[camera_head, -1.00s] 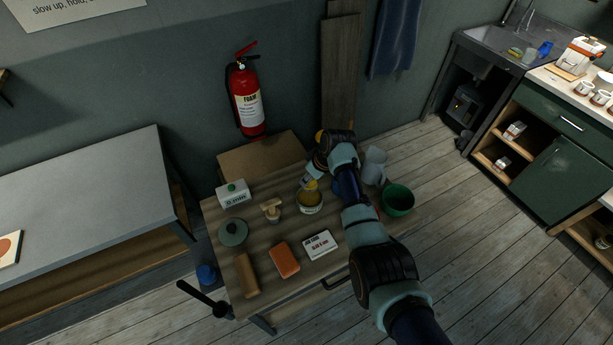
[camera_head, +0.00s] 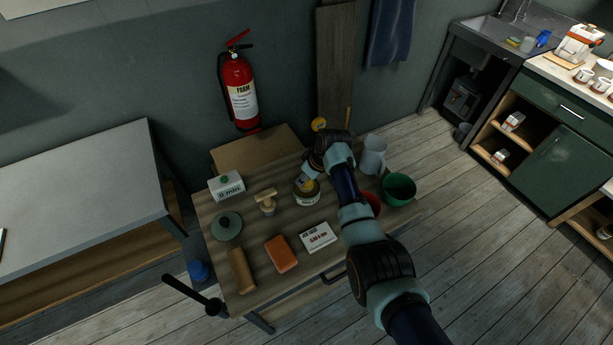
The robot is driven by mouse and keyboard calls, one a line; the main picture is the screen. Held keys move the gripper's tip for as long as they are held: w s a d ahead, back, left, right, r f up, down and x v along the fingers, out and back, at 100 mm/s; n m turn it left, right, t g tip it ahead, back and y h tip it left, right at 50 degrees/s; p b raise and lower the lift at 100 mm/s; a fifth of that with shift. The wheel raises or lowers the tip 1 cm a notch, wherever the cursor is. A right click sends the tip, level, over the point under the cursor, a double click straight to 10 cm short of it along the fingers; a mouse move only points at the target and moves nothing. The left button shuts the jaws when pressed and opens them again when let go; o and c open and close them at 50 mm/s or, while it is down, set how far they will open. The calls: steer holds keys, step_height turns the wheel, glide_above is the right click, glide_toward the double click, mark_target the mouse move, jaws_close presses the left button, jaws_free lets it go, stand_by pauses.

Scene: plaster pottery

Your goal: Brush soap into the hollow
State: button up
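My gripper (camera_head: 308,180) points down at the mouth of a small round tin (camera_head: 307,199) with a pale label, on the wooden table. A yellowish shape shows at the tin's mouth; I cannot tell whether it is soap, a brush or a fingertip. A thin wooden stick (camera_head: 347,118) stands up behind my wrist; it may be a brush handle, but its lower end is hidden. The fingers are too small and covered to tell whether they are shut. I cannot make out a hollow for certain.
On the table (camera_head: 300,275) are a wooden-handled tool (camera_head: 266,201), a round grey-green lid (camera_head: 227,226), a timer box (camera_head: 226,186), an orange block (camera_head: 281,254), a brown block (camera_head: 241,270) and a card (camera_head: 318,236). A white jug (camera_head: 373,155) and green bowl (camera_head: 398,189) stand right of my arm.

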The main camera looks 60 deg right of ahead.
steer(key=shift+f+b, duration=0.4)
steer(key=shift+f, duration=0.25)
stand_by(1.4)
step_height(320, 180, up, 7)
steer(key=p, duration=0.6)
steer(key=shift+r, duration=0.1)
